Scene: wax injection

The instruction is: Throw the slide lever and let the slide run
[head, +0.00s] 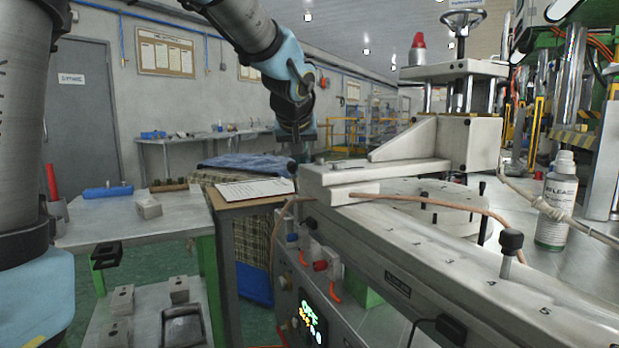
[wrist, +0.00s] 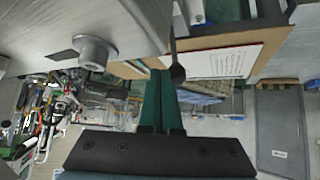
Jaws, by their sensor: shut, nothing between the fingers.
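The long pale machine bed (head: 385,235) runs from the middle to the lower right in the head view, with a wedge-shaped block (head: 410,138) at its far end. My gripper (head: 303,155) is at the bed's far left end, its fingers shut and empty. In the wrist view the green fingers (wrist: 161,76) lie side by side. A thin lever with a dark ball knob (wrist: 178,72) appears close beside the fingertips; I cannot tell whether they touch. Another black-knobbed lever (head: 511,242) stands on the bed's near part, well away from my gripper.
The bed's front panel carries small coloured knobs (head: 320,265) and a lit display (head: 309,322). A brown hose (head: 440,202) crosses the bed. A wooden-topped stand with a paper (head: 255,188) is left of the gripper. A bottle (head: 557,200) stands at right.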

